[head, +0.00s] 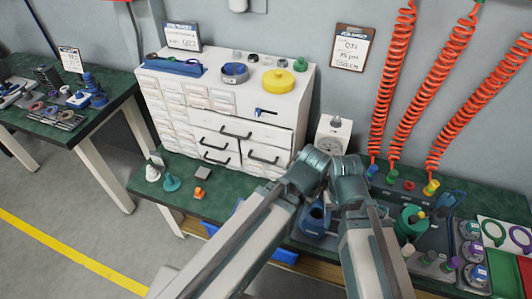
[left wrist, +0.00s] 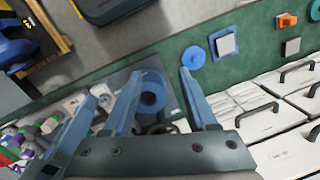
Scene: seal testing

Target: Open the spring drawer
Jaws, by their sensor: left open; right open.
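The white cabinet (head: 300,88) stands at the back of the green bench, its drawers apparently shut. Its lower front has larger drawers with black handles, including a wide drawer (head: 262,133) and a lower right drawer (head: 277,166). The labels are too small to read, so I cannot tell which is the spring drawer. My left gripper (left wrist: 160,72) is open and empty in the left wrist view, with drawer fronts and handles (left wrist: 262,110) to its right. My right gripper (head: 350,172) is right of the cabinet in the head view. Its fingertips are hidden.
A white device with a dial (head: 333,134) stands beside the cabinet. Small parts, including an orange block (head: 198,193), lie on the bench in front of the drawers. Red coiled hoses (head: 443,60) hang at right above crowded parts and a green tray (head: 505,268).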

